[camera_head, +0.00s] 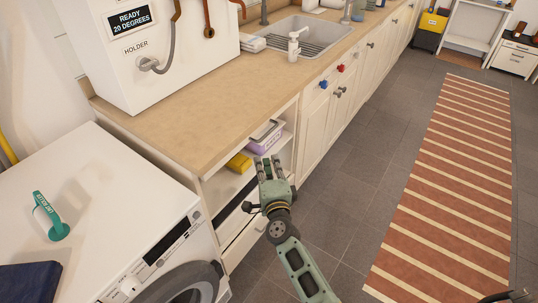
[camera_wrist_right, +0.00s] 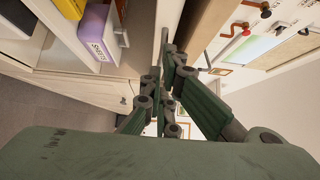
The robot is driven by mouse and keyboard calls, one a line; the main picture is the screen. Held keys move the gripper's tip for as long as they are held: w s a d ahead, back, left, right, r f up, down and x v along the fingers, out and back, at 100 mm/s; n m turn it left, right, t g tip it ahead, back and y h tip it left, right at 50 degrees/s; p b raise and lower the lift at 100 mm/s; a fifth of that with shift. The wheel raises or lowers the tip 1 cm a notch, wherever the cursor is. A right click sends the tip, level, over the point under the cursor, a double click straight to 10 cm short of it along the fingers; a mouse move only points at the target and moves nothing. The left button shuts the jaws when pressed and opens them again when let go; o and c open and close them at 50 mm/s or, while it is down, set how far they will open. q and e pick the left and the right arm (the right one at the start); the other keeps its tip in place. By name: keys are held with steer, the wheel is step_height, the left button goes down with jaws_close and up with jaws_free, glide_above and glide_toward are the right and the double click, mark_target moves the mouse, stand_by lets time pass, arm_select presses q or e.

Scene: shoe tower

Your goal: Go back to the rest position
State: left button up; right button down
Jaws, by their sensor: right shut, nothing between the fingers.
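My right gripper (camera_head: 268,168) is shut and empty in the head view. It is in front of the open shelves below the wooden counter, near the counter's front edge. In the right wrist view the fingers of the right gripper (camera_wrist_right: 168,75) come together with nothing visible between them. The end of another dark part shows at the bottom right corner of the head view, too little to tell whether it is a gripper. My left gripper is not in view.
The counter (camera_head: 195,125) holds a white machine (camera_head: 150,50), a sink (camera_head: 300,37) and a soap dispenser (camera_head: 294,45). Yellow (camera_head: 239,163) and purple (camera_head: 265,142) boxes sit on the shelves. A washing machine (camera_head: 150,240) stands at left. Grey floor (camera_head: 350,190) and a striped rug (camera_head: 450,180) are clear.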

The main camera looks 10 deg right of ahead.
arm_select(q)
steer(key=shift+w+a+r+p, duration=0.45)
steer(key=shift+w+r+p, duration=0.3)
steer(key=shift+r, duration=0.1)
arm_select(e)
steer(key=s+a, duration=0.1)
steer(key=s, duration=0.5)
steer(key=shift+s+f, duration=0.2)
steer(key=shift+s, duration=0.1)
